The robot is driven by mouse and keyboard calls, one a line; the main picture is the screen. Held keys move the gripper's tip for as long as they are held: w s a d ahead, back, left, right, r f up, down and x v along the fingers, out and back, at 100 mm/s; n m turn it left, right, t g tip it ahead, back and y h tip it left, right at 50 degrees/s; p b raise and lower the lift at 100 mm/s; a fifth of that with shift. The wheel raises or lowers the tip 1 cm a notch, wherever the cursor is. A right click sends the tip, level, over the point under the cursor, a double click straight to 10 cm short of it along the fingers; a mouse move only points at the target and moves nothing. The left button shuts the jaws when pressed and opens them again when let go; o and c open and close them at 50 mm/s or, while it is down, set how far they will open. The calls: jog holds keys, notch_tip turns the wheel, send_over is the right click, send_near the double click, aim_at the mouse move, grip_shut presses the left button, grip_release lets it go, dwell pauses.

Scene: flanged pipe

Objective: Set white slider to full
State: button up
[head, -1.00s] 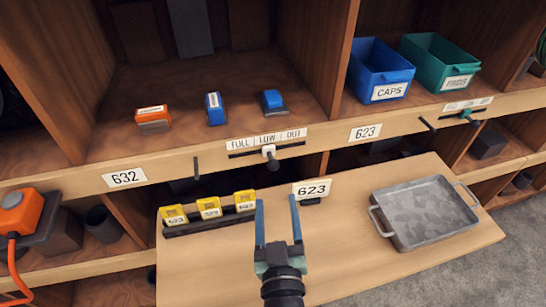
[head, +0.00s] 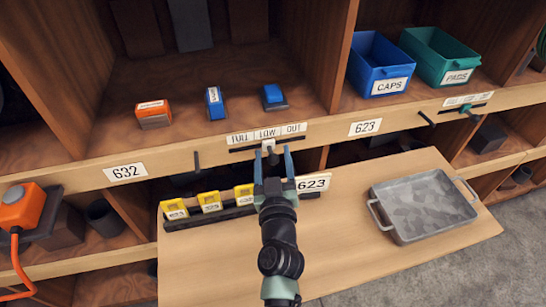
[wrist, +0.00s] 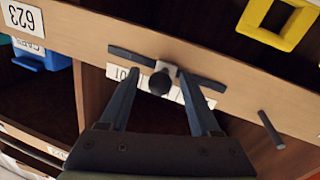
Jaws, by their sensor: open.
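The white slider (head: 268,145) sits on a dark track along the wooden shelf edge, under the middle label LOW. The label strip (head: 267,133) reads FULL at left, LOW in the middle and OUT at right. My gripper (head: 272,158) is at the slider, with its open fingers partly covering it. In the wrist view the slider (wrist: 164,68) and its dark round knob (wrist: 159,83) show between the two spread fingertips of my gripper (wrist: 156,80). No clear contact with either finger shows.
Below the shelf edge, a wooden board carries a rack of yellow tags (head: 209,202), a 623 plate (head: 313,182) and a metal tray (head: 425,208). A dark peg (head: 196,162) sticks out left of the track. Blue (head: 378,65) and green (head: 440,56) bins stand at upper right.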

grip_shut()
dwell(1.4)
